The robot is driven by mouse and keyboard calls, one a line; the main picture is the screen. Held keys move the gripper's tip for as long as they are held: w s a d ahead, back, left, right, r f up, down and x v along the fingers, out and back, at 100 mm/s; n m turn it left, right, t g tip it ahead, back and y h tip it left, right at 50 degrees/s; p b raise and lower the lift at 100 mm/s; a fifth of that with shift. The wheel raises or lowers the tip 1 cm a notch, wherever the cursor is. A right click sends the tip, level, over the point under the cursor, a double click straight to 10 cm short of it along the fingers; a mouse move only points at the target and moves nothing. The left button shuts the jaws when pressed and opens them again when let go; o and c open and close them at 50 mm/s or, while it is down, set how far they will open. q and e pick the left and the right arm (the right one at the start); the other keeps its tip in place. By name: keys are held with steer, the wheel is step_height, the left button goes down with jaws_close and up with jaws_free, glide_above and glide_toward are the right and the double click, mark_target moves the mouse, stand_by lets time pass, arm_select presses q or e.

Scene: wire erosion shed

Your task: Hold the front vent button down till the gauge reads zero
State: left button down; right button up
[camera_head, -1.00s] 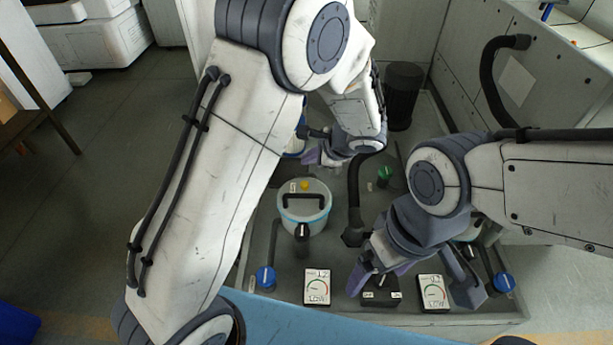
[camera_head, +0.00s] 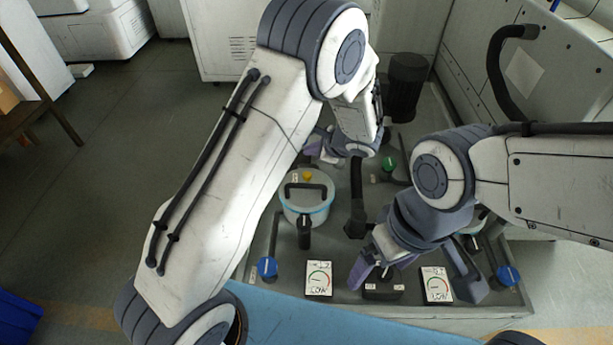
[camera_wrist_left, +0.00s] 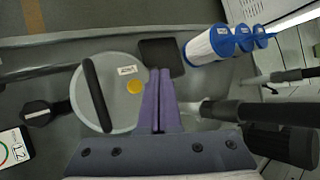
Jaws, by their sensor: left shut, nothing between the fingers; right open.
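A round lidded pot (camera_head: 306,210) with a pale blue rim stands in the grey tray. Its lid carries a black handle and a small yellow button (camera_head: 307,176), which also shows in the left wrist view (camera_wrist_left: 135,87). My left gripper (camera_head: 314,154) is shut and empty just behind the pot; in the left wrist view its purple fingers (camera_wrist_left: 159,72) lie just right of the button, apart from it in the picture. Two dial gauges, left (camera_head: 319,280) and right (camera_head: 437,285), stand at the tray's front; their needles are too small to read. My right gripper (camera_head: 412,282) is open above a black switch box (camera_head: 383,292).
Blue-knobbed valves (camera_head: 267,268) (camera_head: 508,275) flank the gauges. A black hose (camera_head: 356,200) runs right of the pot. A green knob (camera_head: 389,164) and black cylinder (camera_head: 407,87) stand farther back. Blue-capped white filters (camera_wrist_left: 211,45) lie beyond my left fingers. Open floor lies left.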

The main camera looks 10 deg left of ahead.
arm_select(q)
steer(key=b, duration=0.4)
glide_above(310, 176)
step_height(310, 176, down, 6)
steer(key=shift+r, duration=0.2)
steer(key=shift+f, duration=0.35)
stand_by(1.2)
steer(key=shift+f+b, duration=0.45)
steer(key=shift+b, duration=0.25)
steer(key=shift+f+b, duration=0.5)
steer(key=shift+b, duration=0.1)
stand_by(0.4)
stand_by(2.3)
steer(key=shift+r+p, duration=0.6)
steer(key=shift+r, duration=0.35)
steer(key=shift+r+p, duration=1.7)
steer(key=shift+r, duration=0.8)
